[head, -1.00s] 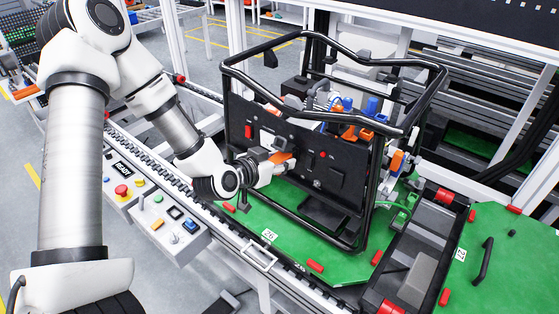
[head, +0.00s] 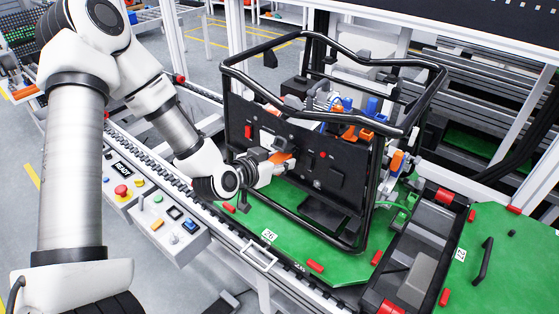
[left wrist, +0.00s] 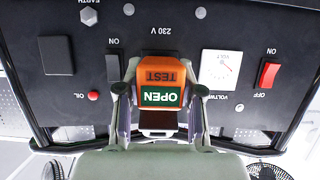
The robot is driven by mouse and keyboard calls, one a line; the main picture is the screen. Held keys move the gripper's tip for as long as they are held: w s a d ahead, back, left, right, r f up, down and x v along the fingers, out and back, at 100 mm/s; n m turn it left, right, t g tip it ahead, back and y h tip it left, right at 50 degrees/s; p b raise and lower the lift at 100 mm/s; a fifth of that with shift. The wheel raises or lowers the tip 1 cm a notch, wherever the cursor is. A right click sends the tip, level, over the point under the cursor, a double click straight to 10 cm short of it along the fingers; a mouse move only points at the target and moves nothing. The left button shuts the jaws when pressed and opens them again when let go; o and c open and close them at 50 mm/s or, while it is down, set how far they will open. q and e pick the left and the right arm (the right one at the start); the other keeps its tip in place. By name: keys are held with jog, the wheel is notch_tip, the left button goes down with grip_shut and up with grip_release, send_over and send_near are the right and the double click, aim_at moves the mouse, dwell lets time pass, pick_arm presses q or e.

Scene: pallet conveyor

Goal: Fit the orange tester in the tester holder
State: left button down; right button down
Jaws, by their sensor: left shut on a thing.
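The orange tester (left wrist: 160,72), marked TEST with a green OPEN label, shows upside down in the left wrist view. It sits between the two fingers of my left gripper (left wrist: 160,92), which is shut on it. In the head view the tester (head: 281,158) is a small orange patch at the gripper (head: 273,164), against the front of the black generator panel (head: 300,150). Whether it touches a socket is hidden behind it. I cannot make out the tester holder for certain. My right gripper is not in view.
A black tube frame (head: 372,195) surrounds the panel on a green pallet (head: 285,235). The panel carries a red switch (left wrist: 270,73), a red lamp (left wrist: 93,96) and a voltmeter (left wrist: 220,68). A button box (head: 165,220) stands by the conveyor. Another green pallet (head: 515,250) lies right.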

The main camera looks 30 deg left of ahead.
pick_arm(q)
jog(key=shift+s, duration=0.1)
dwell(0.5)
jog(key=shift+s+p, duration=0.15)
jog(key=shift+p, duration=0.15)
jog(key=shift+s+a+r, duration=0.1)
jog(key=shift+s, duration=0.55)
jog(key=shift+s+p, duration=0.35)
jog(key=shift+p, duration=0.1)
jog(key=shift+s, duration=0.45)
jog(key=s+p, duration=0.3)
jog(key=shift+a, duration=0.15)
